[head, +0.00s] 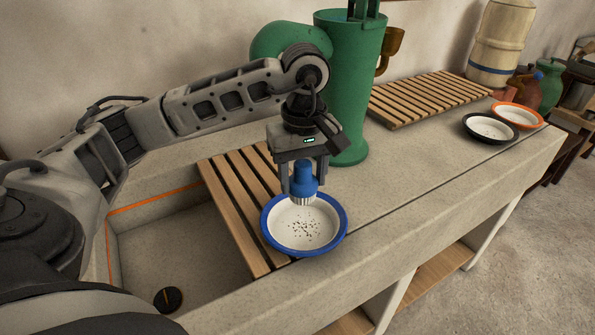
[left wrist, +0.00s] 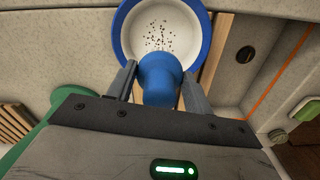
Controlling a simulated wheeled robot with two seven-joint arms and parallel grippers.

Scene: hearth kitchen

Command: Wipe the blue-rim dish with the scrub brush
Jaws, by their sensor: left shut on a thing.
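The blue-rim dish (head: 333,244) sits on the counter beside the sink, partly on the edge of a wooden slatted rack. Dark specks are scattered over its white inside. My left gripper (head: 302,188) is shut on the blue handle of the scrub brush (head: 302,174), which points bristles down at the far part of the dish. I cannot tell whether the bristles touch the dish. In the left wrist view the brush (left wrist: 160,75) is between the two fingers, with the dish (left wrist: 121,38) and its specks beyond. My right gripper is not in view.
The slatted rack (head: 233,213) spans the side of the sink basin (head: 180,250). A green pump (head: 345,90) stands close behind my left gripper. A black-rim dish (head: 490,129) and an orange-rim dish (head: 518,115) sit at the far right. The counter between is clear.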

